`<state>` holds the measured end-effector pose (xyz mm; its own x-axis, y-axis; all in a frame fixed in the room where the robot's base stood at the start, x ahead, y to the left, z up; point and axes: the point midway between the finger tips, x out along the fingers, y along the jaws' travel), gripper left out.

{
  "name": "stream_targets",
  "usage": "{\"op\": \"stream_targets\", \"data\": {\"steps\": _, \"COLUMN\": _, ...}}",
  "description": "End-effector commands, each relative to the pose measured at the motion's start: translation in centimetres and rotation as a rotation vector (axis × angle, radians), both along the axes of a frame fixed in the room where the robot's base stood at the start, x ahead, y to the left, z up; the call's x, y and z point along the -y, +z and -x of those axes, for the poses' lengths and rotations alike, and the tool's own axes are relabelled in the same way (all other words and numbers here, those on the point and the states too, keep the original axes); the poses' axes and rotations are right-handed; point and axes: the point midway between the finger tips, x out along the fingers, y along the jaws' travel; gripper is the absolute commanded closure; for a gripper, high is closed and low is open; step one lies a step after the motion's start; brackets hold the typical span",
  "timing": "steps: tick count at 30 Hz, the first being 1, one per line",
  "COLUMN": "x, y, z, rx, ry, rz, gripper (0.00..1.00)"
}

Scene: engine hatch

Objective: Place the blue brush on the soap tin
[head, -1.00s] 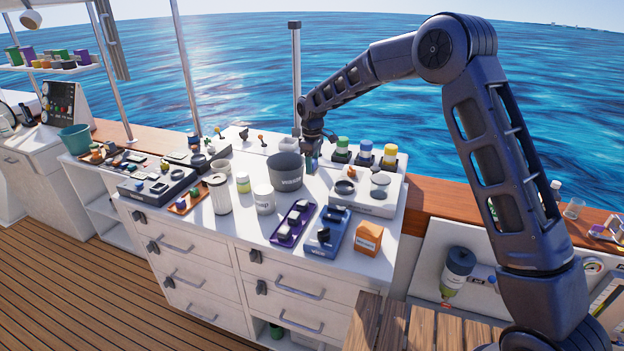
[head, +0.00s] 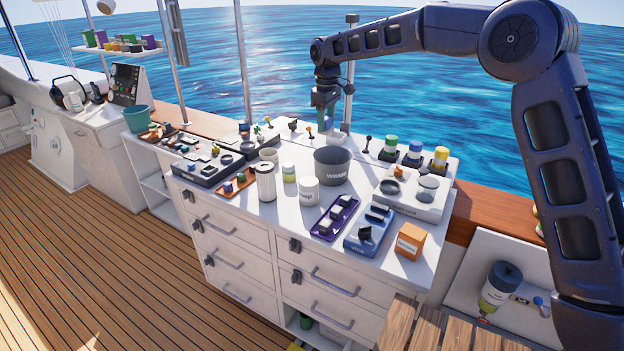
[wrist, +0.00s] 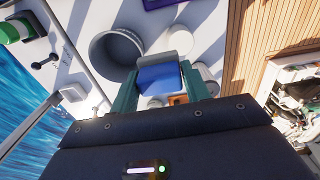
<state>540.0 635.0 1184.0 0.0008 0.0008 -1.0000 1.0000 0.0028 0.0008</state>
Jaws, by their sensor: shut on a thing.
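My gripper (head: 325,124) is held high above the back of the white counter, behind the grey waste bin. In the wrist view its two green fingers are shut on a blue block-like thing with a grey end, which I take as the blue brush (wrist: 158,79). In the head view the brush is too small to tell from the fingers. The soap tin (head: 309,191), a white cylinder with dark lettering, stands on the counter in front of the waste bin, apart from my gripper. I cannot tell for sure which pale round thing in the wrist view is the tin.
The waste bin (head: 332,167) stands between my gripper and the tin; it also shows in the wrist view (wrist: 117,55). A small jar (head: 289,173) and a white ribbed cylinder (head: 265,182) stand left of the tin. A purple tray (head: 335,217) lies close on its right.

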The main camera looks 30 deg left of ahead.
Motion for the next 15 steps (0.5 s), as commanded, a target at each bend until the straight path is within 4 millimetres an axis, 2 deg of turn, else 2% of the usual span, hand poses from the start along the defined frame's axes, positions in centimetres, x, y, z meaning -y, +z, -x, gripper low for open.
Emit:
{"op": "stream_targets", "data": {"steps": 3, "x": -2.0, "y": 1.6, "z": 2.6, "rx": 0.001, "ry": 0.002, "rz": -0.001, "gripper": 0.77}}
{"op": "stream_targets", "data": {"steps": 8, "x": -3.2, "y": 2.8, "z": 4.5, "rx": 0.001, "ry": -0.001, "rz": 0.0, "gripper": 0.77}}
{"op": "stream_targets", "data": {"steps": 11, "x": -3.5, "y": 2.4, "z": 4.9, "rx": 0.0, "ry": -0.002, "rz": 0.001, "gripper": 0.77}}
{"op": "stream_targets", "data": {"steps": 15, "x": -3.5, "y": -0.1, "z": 5.0, "rx": -0.001, "ry": -0.002, "rz": 0.003, "gripper": 0.77}}
